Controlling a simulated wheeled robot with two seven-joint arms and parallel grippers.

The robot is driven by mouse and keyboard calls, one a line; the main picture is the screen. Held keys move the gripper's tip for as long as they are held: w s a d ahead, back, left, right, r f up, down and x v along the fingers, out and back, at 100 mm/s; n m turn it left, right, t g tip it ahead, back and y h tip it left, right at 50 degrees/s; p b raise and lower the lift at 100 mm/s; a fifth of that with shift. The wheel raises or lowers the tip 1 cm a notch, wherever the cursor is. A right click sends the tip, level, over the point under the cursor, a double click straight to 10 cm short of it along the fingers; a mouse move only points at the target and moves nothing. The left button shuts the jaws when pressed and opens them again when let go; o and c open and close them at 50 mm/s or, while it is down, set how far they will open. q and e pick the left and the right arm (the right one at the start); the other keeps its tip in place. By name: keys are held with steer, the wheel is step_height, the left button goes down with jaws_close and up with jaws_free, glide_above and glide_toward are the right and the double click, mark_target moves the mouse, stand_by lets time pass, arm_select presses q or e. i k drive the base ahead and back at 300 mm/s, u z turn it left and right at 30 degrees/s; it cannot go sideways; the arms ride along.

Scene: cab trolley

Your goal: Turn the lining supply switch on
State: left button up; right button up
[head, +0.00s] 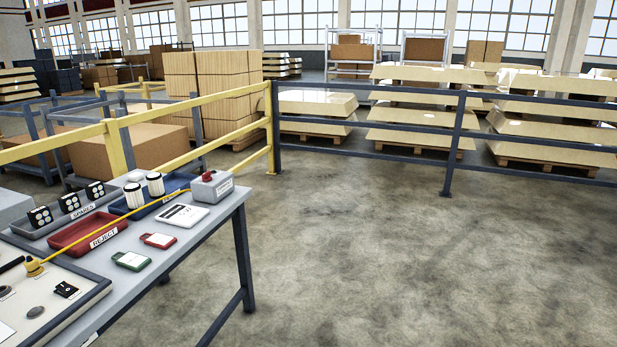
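No switch in the head view can be read as the lining supply switch. A small grey box (212,187) with a red part on top and a white label sits at the far right corner of the grey table (215,228); its label is too small to read. A pale framed board (75,310) lies at the lower left. It carries a small black part (66,289), a dark grey oval part (35,312) and a yellow fitting (33,267). I cannot tell whether any of these is the switch. Neither of my grippers is in view.
A yellow cord runs from the fitting across the table towards the grey box. A red REJECT tray (88,233), a grey SPARES tray (70,215) and a blue tray (150,203) stand there. Railings (370,125) enclose open floor (400,265) to the right.

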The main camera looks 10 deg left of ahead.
mark_target(206, 176)
steer(key=z, duration=0.35)
steer(key=i, duration=1)
steer(key=u, duration=0.55)
steer(key=i, duration=1.85)
steer(key=u, duration=1.15)
